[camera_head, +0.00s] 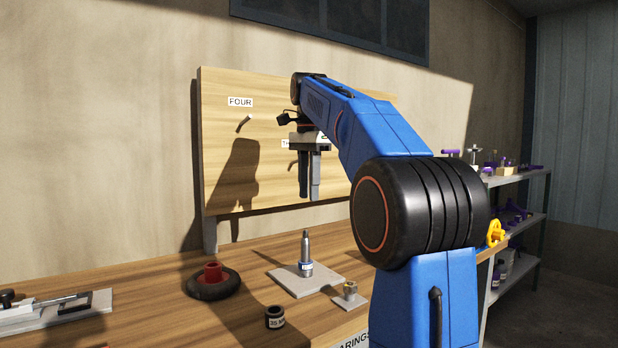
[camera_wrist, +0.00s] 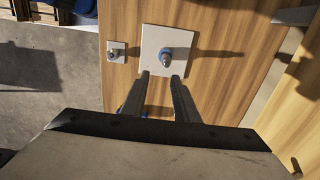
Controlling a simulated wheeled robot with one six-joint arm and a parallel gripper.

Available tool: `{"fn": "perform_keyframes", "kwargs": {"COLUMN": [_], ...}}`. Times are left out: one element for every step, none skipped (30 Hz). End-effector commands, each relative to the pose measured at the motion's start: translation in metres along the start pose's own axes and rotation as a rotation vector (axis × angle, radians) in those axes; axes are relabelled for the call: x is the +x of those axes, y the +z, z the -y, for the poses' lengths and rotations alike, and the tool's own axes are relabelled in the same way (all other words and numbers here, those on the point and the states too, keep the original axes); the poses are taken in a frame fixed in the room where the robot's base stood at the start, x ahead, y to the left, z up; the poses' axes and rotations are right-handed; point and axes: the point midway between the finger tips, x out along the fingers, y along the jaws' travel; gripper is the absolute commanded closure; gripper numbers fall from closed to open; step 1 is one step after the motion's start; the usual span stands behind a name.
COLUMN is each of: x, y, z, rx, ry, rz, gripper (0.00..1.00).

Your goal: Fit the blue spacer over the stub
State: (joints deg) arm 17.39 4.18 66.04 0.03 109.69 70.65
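A grey tapered post (camera_head: 306,246), perhaps the stub, stands upright on a square pale plate (camera_head: 290,279). A dark labelled ring (camera_head: 275,317) lies on the bench nearer me.
A small plate with a brass fitting (camera_head: 349,289) sits right of the post. A red hub in a black ring (camera_head: 211,279) is at left. An upright wooden board (camera_head: 228,180) with pegs stands behind. A metal tool on a plate (camera_head: 50,310) is at far left.

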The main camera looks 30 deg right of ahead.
Motion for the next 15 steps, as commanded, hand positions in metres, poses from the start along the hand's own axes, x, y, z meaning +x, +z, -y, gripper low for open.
{"fn": "perform_keyframes", "kwargs": {"x": [-0.008, -0.012, -0.017, -0.019, -0.022, -0.025, -0.027, -0.029, -0.031, -0.032, -0.033, -0.033, -0.034, -0.034, -0.034], "y": [0.0, 0.0, 0.0, 0.0, 0.0, 0.0, 0.0, 0.0, 0.0, 0.0, 0.0, 0.0, 0.0, 0.0, 0.0], "z": [0.0, 0.001, 0.001, 0.001, 0.001, 0.001, 0.001, 0.0, 0.0, 0.0, 0.0, 0.0, 0.0, 0.0, 0.0], "rx": [0.0, 0.0, 0.0, 0.0, 0.0, 0.0, 0.0, 0.0, 0.0, 0.0, 0.0, 0.0, 0.0, 0.0, 0.0], "ry": [-0.002, -0.002, -0.002, 0.0, 0.0, -0.001, -0.001, 0.0, 0.0, 0.0, 0.0, 0.0, 0.0, 0.0, 0.0], "rz": [-0.001, -0.001, -0.001, 0.0, 0.0, 0.0, 0.0, 0.0, 0.0, 0.0, 0.0, 0.0, 0.0, 0.0, 0.0], "gripper": [0.73, 0.73, 0.73, 0.73, 0.73, 0.73, 0.73, 0.73, 0.73, 0.73, 0.73, 0.73, 0.73, 0.73, 0.73]}}
